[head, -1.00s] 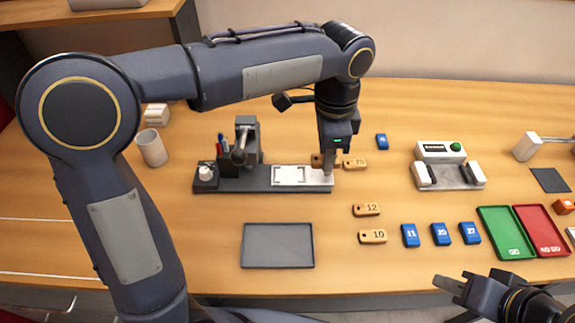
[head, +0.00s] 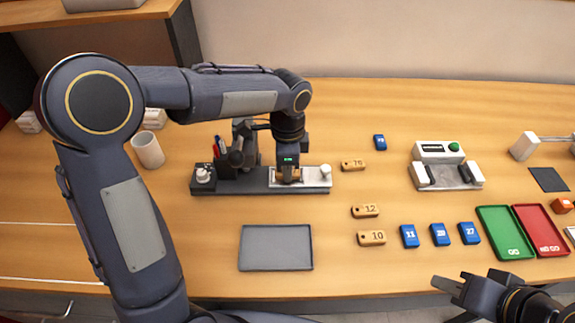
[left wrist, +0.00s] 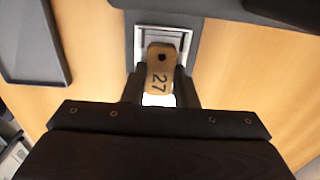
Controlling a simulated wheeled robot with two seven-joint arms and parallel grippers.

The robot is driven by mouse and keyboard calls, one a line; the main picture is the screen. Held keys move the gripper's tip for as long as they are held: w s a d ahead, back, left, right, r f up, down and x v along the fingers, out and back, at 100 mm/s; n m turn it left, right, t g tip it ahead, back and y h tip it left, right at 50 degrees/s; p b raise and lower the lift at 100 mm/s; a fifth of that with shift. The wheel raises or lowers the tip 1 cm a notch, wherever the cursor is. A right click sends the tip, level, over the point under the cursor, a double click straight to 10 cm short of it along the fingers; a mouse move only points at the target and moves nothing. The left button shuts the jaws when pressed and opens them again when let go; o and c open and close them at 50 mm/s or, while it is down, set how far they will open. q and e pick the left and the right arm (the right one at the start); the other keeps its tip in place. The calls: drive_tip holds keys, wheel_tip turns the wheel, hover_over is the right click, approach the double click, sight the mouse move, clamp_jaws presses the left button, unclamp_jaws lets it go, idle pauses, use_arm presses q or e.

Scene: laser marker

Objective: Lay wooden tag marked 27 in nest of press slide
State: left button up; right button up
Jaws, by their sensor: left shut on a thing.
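The wooden tag marked 27 (left wrist: 160,68) is between the fingers of my left gripper (left wrist: 160,92), which is shut on it. In the head view my left gripper (head: 288,178) points down over the white press slide (head: 313,177), at its nest, and the tag (head: 290,175) shows only in part. In the left wrist view the slide's nest frame (left wrist: 163,34) shows beyond the tag's far end; whether the tag touches the nest floor I cannot tell. My right gripper (head: 455,288) is empty near the front edge, its fingers apart.
The press (head: 243,150) stands just left of my left gripper. Wooden tags 70 (head: 353,165), 12 (head: 365,211) and 10 (head: 371,238) lie to the right, with several blue tags (head: 440,234) beyond. A grey tray (head: 276,247) lies in front.

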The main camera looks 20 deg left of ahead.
use_arm(q)
drive_tip(key=shift+f, duration=0.3)
drive_tip(key=o, duration=1)
drive_tip(key=shift+r, duration=0.1)
drive_tip(key=shift+o, duration=0.2)
drive_tip(key=shift+r, duration=0.5)
wheel_tip(320, 180, up, 12)
drive_tip(key=p, duration=0.1)
drive_tip(key=shift+f, duration=0.25)
